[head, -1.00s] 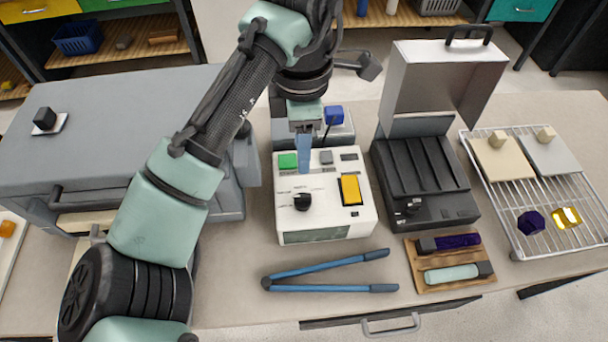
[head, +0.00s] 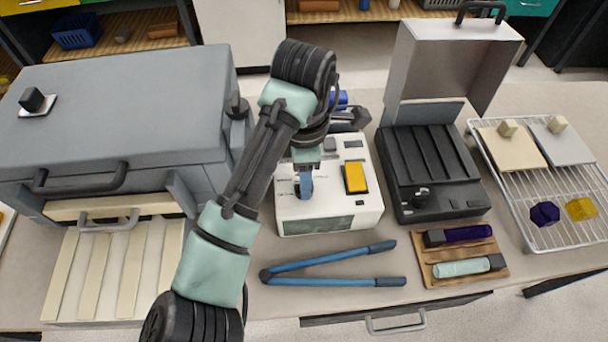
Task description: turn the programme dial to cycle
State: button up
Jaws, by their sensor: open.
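The white control box (head: 330,221) stands on the bench in the middle of the head view, with a large yellow rocker (head: 355,178) on the right of its top. My gripper (head: 305,194) points down over the left part of this top, its blue fingers right where the black programme dial sits. The fingers and wrist hide most or all of the dial, so I cannot tell its pointer's direction or whether the fingers touch it. The jaws are open. The green button is hidden behind my arm.
Blue-handled tongs (head: 325,268) lie in front of the box. A black unit (head: 430,175) with a raised metal lid stands to the right, near a wooden tray (head: 470,272) and a wire rack (head: 560,205). A big grey furnace-like box (head: 120,110) stands left, close to my arm.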

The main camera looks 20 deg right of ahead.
jog(key=shift+c, duration=0.3)
grip_shut()
jog(key=shift+r+p, duration=0.15)
jog(key=shift+p, duration=0.5)
